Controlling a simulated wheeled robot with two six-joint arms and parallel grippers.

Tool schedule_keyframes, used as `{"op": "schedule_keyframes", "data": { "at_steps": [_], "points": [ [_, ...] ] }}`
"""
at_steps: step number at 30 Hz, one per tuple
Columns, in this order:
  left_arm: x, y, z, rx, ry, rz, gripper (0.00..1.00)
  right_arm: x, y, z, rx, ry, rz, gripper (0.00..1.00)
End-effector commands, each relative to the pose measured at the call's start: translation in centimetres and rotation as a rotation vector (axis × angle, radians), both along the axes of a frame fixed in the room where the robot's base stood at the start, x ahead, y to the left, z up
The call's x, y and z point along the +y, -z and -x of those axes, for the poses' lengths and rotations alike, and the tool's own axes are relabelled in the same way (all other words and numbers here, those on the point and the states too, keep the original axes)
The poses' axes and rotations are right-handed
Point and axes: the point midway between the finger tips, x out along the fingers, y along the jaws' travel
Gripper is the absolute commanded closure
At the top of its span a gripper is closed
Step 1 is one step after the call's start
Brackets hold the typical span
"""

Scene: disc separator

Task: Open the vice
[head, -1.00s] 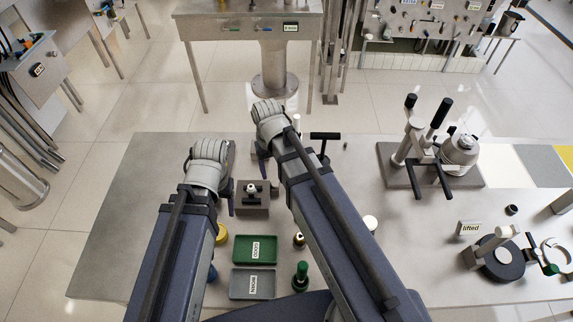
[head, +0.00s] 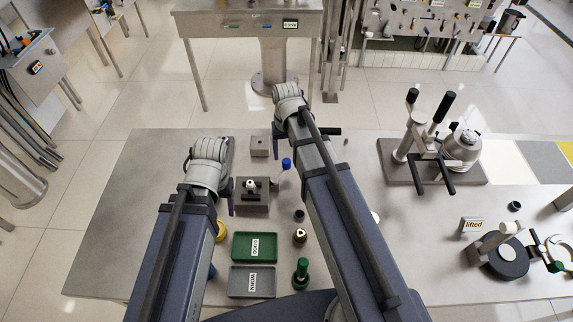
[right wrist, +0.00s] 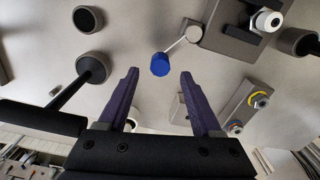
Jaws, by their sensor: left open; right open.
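The vice (head: 252,205) is a grey block on the bench, with dark jaws around a pale round part. A pale lever with a blue knob (head: 286,164) sticks out from its right side. In the right wrist view the vice (right wrist: 228,42) is at the upper right and its blue knob (right wrist: 160,65) shows between the fingertips. My right gripper (right wrist: 159,74) is open and empty; no contact with the knob is visible. In the head view its fingers are hidden behind my right arm. My left gripper (head: 222,205) is open, just left of the vice, its fingers partly hidden.
A grey block with a hole (head: 260,153) stands behind the vice. A green tray (head: 240,255) and a grey tray (head: 236,291) lie in front. A black T-handle (head: 330,131) is behind my right arm. A lever press (head: 404,172) stands right. The bench's left side is clear.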

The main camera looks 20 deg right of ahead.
Motion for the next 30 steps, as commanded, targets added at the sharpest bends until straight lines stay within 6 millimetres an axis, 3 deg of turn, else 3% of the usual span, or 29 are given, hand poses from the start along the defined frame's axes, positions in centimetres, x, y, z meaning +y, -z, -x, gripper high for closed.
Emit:
{"op": "schedule_keyframes", "data": {
  "at_steps": [1,9,20,30],
  "points": [
    [0.0,1.4,0.0,0.0,0.0,0.0,0.33,0.0,1.4,0.0,0.0,0.0,0.0,0.34],
    [0.0,4.3,0.0,0.0,-0.001,0.0,0.33,0.0,4.3,0.0,0.0,0.0,0.0,0.34],
    [0.0,4.6,0.0,0.0,-0.001,0.0,0.33,0.0,4.6,0.0,0.0,0.0,0.0,0.34],
    [0.0,4.6,0.0,0.0,-0.001,0.0,0.33,0.0,4.6,0.0,0.0,0.0,0.0,0.7]
  ]
}}
